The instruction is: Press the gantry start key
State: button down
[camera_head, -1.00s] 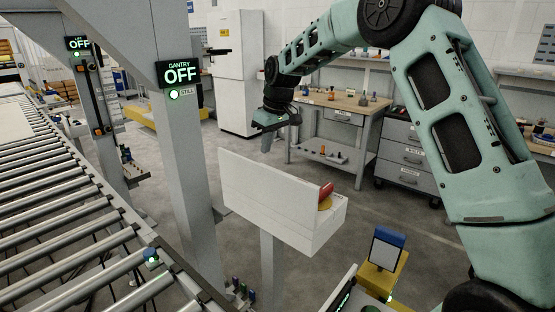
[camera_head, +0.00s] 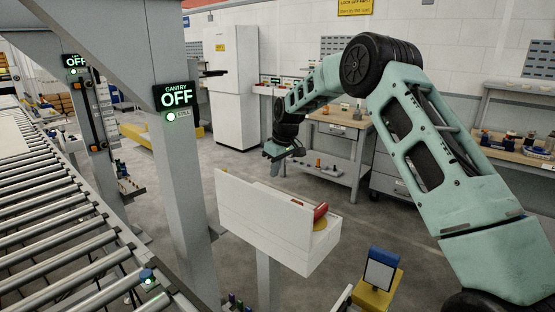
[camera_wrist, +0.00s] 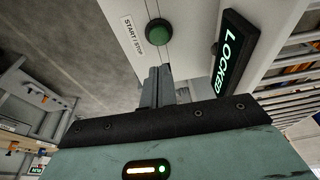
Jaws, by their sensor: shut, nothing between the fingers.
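The green round start key (camera_wrist: 158,33) shows in the wrist view on a pale panel, beside a label reading START / STOP (camera_wrist: 132,37). My gripper (camera_wrist: 157,70) is shut and empty, its fingertips just below the key in the picture; I cannot tell whether they touch it. In the head view my gripper (camera_head: 275,168) hangs behind the white control box (camera_head: 265,217), whose key face is turned away. A red button (camera_head: 320,211) on a yellow base sits at the box's right end. The gantry sign (camera_head: 177,96) reads OFF.
A lit LOCKED display (camera_wrist: 229,53) stands right of the key in the wrist view. A roller conveyor (camera_head: 70,235) runs along the left, beside a grey gantry post (camera_head: 180,190). A yellow stand with a blue-topped panel (camera_head: 381,270) is at lower right. A workbench stands behind.

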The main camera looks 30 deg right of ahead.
jog(key=p+x, duration=0.1)
jog(key=x, duration=0.1)
jog(key=p+x, duration=0.1)
jog(key=x, duration=0.2)
jog(key=s+p+x, duration=0.1)
jog(key=x, duration=0.1)
jog(key=shift+w+d+f, duration=0.1)
jog(key=shift+d+f, duration=0.05)
jog(key=shift+f, duration=0.65)
jog(key=shift+f+b, duration=0.75)
jog(key=shift+f, duration=0.1)
jog(key=shift+s+f+b, duration=0.25)
jog(key=shift+f+b, duration=0.05)
jog(key=shift+f, duration=0.15)
jog(key=r, duration=0.2)
jog(key=r+p, duration=0.2)
jog(key=r, duration=0.1)
jog(key=shift+w+r, duration=0.3)
jog(key=shift+r, duration=0.05)
jog(key=b+v, duration=0.4)
jog(key=v, duration=0.5)
jog(key=shift+r, duration=0.2)
